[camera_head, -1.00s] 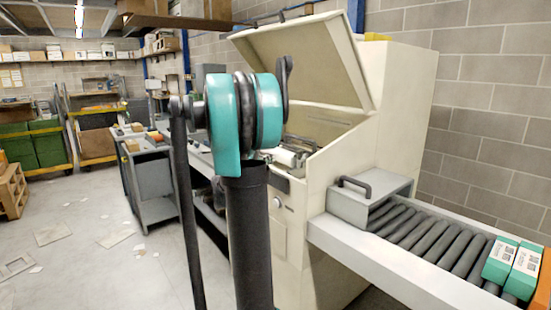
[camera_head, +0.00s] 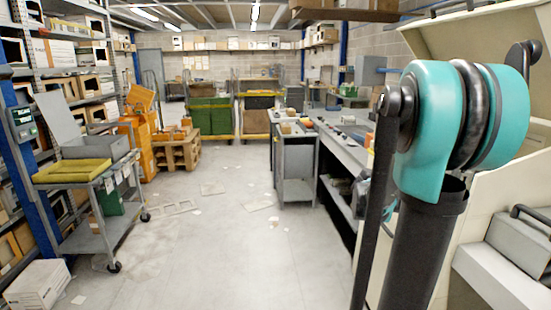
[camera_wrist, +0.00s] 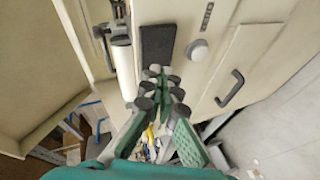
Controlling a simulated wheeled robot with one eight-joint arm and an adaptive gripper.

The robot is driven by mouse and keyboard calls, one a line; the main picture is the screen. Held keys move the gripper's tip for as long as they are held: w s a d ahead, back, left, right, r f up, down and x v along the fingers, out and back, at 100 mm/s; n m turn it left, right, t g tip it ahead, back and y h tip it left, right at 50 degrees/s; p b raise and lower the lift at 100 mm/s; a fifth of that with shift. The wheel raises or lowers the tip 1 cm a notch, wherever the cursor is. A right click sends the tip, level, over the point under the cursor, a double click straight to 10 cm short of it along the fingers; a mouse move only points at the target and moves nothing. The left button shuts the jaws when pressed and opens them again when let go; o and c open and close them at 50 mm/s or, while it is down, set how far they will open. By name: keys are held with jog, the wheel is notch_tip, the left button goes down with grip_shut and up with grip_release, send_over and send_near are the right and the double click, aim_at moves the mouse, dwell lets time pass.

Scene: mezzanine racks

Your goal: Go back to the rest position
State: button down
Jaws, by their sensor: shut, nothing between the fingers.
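My gripper (camera_wrist: 160,78) shows in the wrist view with its green fingers together and nothing between them. It is in front of the cream machine (camera_wrist: 205,75), near a round knob and a dark panel on it; I cannot tell the exact gap. In the head view the gripper is not clearly visible. My teal and black arm fills the right side there and covers part of the cream machine (camera_head: 485,230), whose lid (camera_head: 450,45) stands raised.
A grey cart (camera_head: 85,175) with a yellow item on top stands at the left beside loaded shelves. A grey workbench (camera_head: 345,155) runs along the right. Green bins (camera_head: 210,116) and a wooden pallet stack (camera_head: 176,152) stand at the back. The floor (camera_head: 220,250) between is mostly clear, with scattered papers.

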jog(key=s+a+f+y, duration=0.4)
jog(key=s+a+f, duration=0.2)
jog(key=a, duration=0.4)
jog(key=s+a+f+m+g+y, duration=0.1)
jog(key=s+a+f+y, duration=0.3)
jog(key=s+a+f, duration=0.3)
jog(key=s+a+f+m+y, duration=0.1)
jog(key=s+a+f+y, duration=0.3)
jog(key=a, duration=0.9)
jog(key=s+f, duration=0.3)
jog(key=shift+g+y, duration=0.3)
jog(key=shift+g, duration=0.1)
